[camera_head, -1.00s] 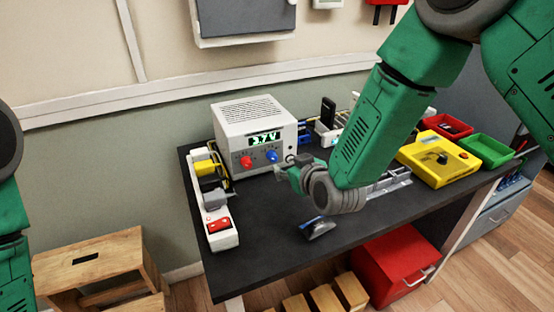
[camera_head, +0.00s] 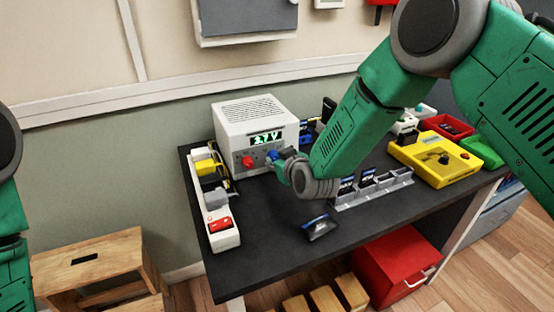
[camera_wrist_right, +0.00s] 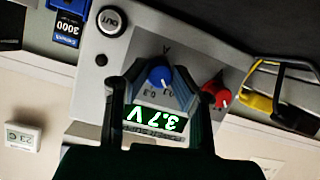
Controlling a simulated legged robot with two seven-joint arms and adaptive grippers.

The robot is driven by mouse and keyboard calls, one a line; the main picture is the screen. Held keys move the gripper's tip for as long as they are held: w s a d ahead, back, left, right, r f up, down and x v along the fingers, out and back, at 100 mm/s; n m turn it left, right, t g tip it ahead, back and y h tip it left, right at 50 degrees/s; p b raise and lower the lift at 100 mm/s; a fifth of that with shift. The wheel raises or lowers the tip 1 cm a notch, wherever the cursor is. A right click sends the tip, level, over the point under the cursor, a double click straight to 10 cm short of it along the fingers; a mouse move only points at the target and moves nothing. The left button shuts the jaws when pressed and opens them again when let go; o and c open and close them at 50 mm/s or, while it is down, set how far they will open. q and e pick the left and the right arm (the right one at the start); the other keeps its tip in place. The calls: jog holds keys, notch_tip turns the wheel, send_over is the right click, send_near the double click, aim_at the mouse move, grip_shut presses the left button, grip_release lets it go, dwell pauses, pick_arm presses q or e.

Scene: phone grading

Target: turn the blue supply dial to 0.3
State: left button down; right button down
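The blue dial (camera_head: 271,156) is on the front of the white power supply (camera_head: 255,112), right of a red dial (camera_head: 249,162). My right gripper (camera_head: 284,163) is at the blue dial in the head view and partly hides it. In the upside-down right wrist view, the blue dial (camera_wrist_right: 160,77) lies between the spread fingertips of my right gripper (camera_wrist_right: 158,72), with gaps beside it. A white pointer mark and small scale numbers show at the dial. The lit display (camera_wrist_right: 153,118) reads 3.7 V. My left gripper is out of view.
A white power strip (camera_head: 222,238) with a red switch stands left of the supply on the dark table (camera_head: 260,255). A phone (camera_head: 320,227) lies near the front edge. A grey slotted rack (camera_head: 375,190) and a yellow box (camera_head: 435,158) are to the right.

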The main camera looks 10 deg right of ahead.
jog(key=shift+a, duration=0.1)
jog(key=shift+w+d+m+y, duration=0.1)
jog(key=shift+d+m+y, duration=0.15)
jog(key=shift+m, duration=0.25)
jog(key=shift+m+y+b, duration=0.85)
jog(key=shift+m+b, duration=0.15)
jog(key=shift+m, duration=0.1)
jog(key=shift+w+d+m+y+b, duration=0.1)
jog(key=shift+m+y+b, duration=0.6)
jog(key=shift+m+b, duration=0.45)
jog(key=shift+m+y+b, duration=0.3)
jog(key=shift+m+b, duration=0.05)
jog(key=shift+b, duration=0.05)
jog(key=shift+r, duration=0.15)
